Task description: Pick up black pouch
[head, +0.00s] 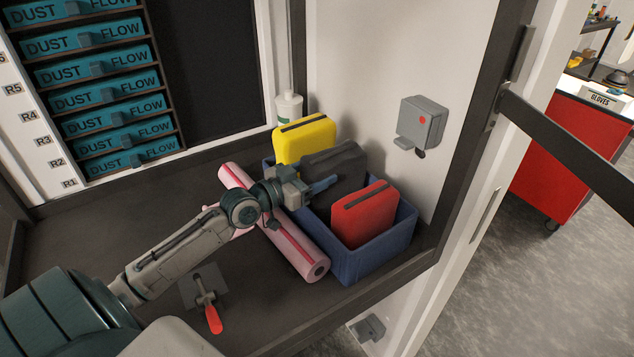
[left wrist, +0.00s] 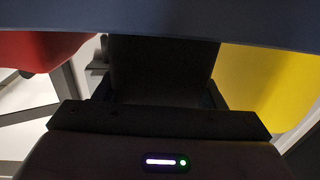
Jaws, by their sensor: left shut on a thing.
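The black pouch (head: 338,172) stands in the blue bin (head: 365,255), between a yellow pouch (head: 305,142) and a red pouch (head: 364,215). My left gripper (head: 312,188) reaches over the bin's near-left rim and is shut on the black pouch. In the left wrist view the black pouch (left wrist: 160,70) fills the space between the jaws, with red (left wrist: 35,48) to its left and yellow (left wrist: 265,80) to its right. The fingertips are partly hidden. My right gripper is not in view.
Pink rolls (head: 290,240) lie crossed on the dark bench beside the bin, below my left arm. A white bottle (head: 289,108) stands behind the bin. A grey box (head: 422,122) is on the wall to the right.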

